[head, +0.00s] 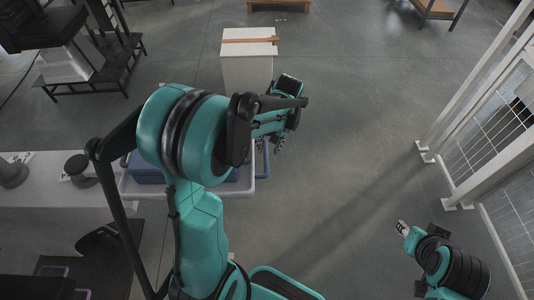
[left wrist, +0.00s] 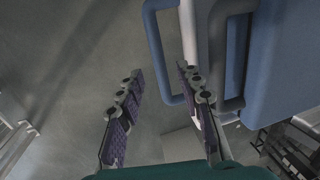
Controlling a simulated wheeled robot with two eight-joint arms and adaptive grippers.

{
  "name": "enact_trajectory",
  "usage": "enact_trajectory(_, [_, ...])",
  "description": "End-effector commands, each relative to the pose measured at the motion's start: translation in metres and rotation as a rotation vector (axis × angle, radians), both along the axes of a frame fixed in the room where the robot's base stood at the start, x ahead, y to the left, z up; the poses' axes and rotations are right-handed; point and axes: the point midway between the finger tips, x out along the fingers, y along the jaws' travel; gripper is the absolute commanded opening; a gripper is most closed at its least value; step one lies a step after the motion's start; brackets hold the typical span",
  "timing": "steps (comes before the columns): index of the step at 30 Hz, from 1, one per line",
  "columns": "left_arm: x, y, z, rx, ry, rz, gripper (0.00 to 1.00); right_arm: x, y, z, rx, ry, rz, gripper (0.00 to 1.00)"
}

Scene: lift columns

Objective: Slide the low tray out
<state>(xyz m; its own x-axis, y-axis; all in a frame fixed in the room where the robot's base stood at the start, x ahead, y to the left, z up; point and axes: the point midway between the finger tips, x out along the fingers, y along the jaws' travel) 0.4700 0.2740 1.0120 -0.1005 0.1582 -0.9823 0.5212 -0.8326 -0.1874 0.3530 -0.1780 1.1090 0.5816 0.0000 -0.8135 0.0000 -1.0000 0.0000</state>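A pale tray (head: 240,189) with blue handles sits on the left, partly hidden behind my left arm; blue boxes show inside it. Its right blue handle (head: 265,160) sticks out on the right side, and it also shows in the left wrist view (left wrist: 155,45). My left gripper (head: 280,146) is beside this handle. In the left wrist view my left gripper (left wrist: 159,74) has its fingers apart, with the handle's bar showing between the fingertips; contact cannot be told. My right gripper (head: 402,229) is at the lower right, away from the tray, too small to judge.
In the left wrist view a blue box (left wrist: 280,60) with a grey handle (left wrist: 222,55) is right of the tray's wall. A white pedestal (head: 247,68) stands ahead. A grey bench (head: 40,220) is at left, mesh fencing (head: 490,140) at right. Floor between is clear.

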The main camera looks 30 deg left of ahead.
Motion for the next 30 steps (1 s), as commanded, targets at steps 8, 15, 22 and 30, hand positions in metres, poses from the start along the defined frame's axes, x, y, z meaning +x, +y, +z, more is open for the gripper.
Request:
enact_trajectory(8, [-0.003, 0.006, -0.036, 0.001, -0.001, 0.001, 0.36, 0.000, 0.000, -0.011, 0.000, 0.000, 0.000, 0.35])
enact_trajectory(15, [-0.004, 0.007, -0.039, 0.000, -0.001, 0.000, 0.36, 0.000, 0.000, -0.011, 0.000, 0.000, 0.000, 0.35])
enact_trajectory(22, [-0.004, 0.006, -0.039, 0.000, -0.001, -0.001, 0.00, 0.000, 0.000, -0.011, 0.000, 0.000, 0.000, 0.35])
enact_trajectory(30, [-0.001, 0.002, -0.039, 0.000, -0.002, -0.002, 0.00, 0.000, 0.000, -0.011, 0.000, 0.000, 0.000, 0.35])
